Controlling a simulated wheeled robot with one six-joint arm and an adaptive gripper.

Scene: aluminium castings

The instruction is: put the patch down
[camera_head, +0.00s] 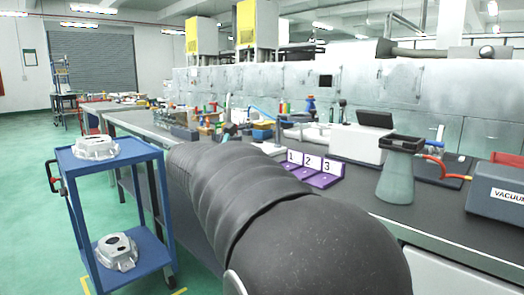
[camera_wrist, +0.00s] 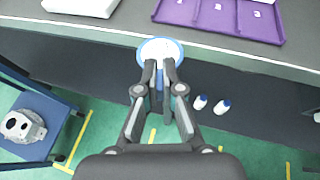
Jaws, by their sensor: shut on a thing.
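My gripper (camera_wrist: 160,66) shows in the wrist view with its fingers close together, shut on the patch (camera_wrist: 160,48), a round white piece with a blue rim. The patch is held at the front edge of the grey bench, in front of the fingertips. Part of it is hidden behind them, and I cannot tell its height above the bench. A purple tray with numbered places (camera_wrist: 222,16) lies on the bench to the right of the patch. In the head view the purple tray (camera_head: 319,181) shows labels 1, 2 and 3; my arm hides the gripper and patch there.
A white box (camera_wrist: 82,5) lies on the bench at the upper left of the wrist view. Small white and blue items (camera_wrist: 211,104) are below the bench edge. A blue cart (camera_head: 115,156) with metal castings stands left. A grey cone-shaped stand (camera_head: 396,178) and a vacuum unit (camera_head: 497,188) stand right.

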